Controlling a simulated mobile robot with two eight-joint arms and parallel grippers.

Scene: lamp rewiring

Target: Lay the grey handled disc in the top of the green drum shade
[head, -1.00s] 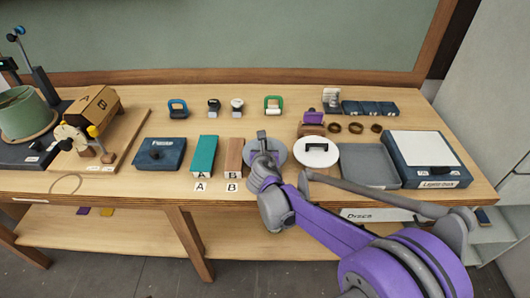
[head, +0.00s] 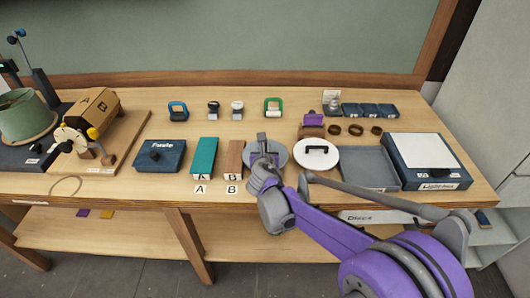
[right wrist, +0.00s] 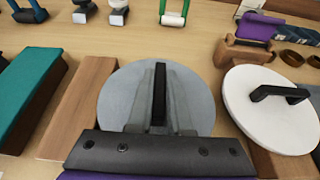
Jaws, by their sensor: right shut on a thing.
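The grey disc (head: 279,153) lies at the middle of the bench, partly hidden in the head view by my right gripper (head: 262,147). In the right wrist view the disc (right wrist: 115,98) is flat and round with a black upright handle (right wrist: 159,92). My right gripper (right wrist: 158,88) is shut on that handle, its fingers on both sides. I cannot tell whether the disc has left the bench top. The green drum shade (head: 22,115) stands at the far left of the head view, well away from the disc. My left gripper is not in view.
A white handled disc (head: 318,160) sits close to the right of the grey one. Wooden block B (head: 234,154) and teal block A (head: 203,154) lie to its left. The blue paste box (head: 158,155) and a wooden box on a stand (head: 92,103) lie between there and the shade.

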